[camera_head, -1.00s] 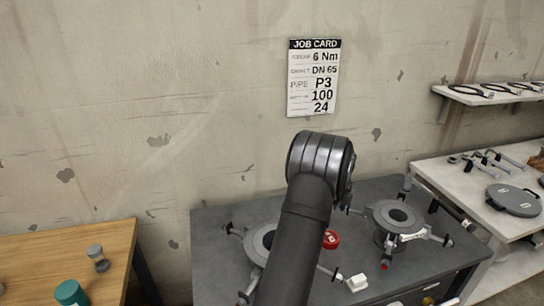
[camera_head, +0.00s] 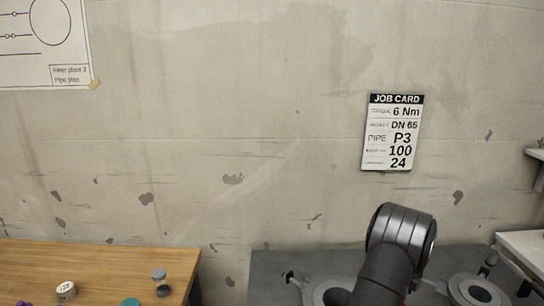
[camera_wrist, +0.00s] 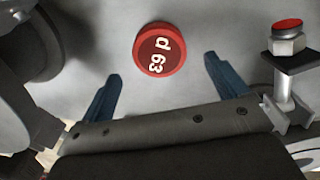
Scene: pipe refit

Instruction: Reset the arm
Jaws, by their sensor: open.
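In the wrist view my gripper (camera_wrist: 160,88) shows two blue fingers spread apart with nothing between them. A red round cap marked "d 63" (camera_wrist: 160,49) sits on the grey surface just beyond the fingertips, apart from them. In the head view my dark arm rises at the lower right, over the grey workbench (camera_head: 268,268); the gripper itself is hidden there.
Flanged fittings (camera_head: 478,292) stand on the grey bench. In the wrist view a bolt with a red top (camera_wrist: 287,40) stands close to the right finger. A wooden table (camera_head: 80,265) holds small pots at left. A job card (camera_head: 392,132) hangs on the wall.

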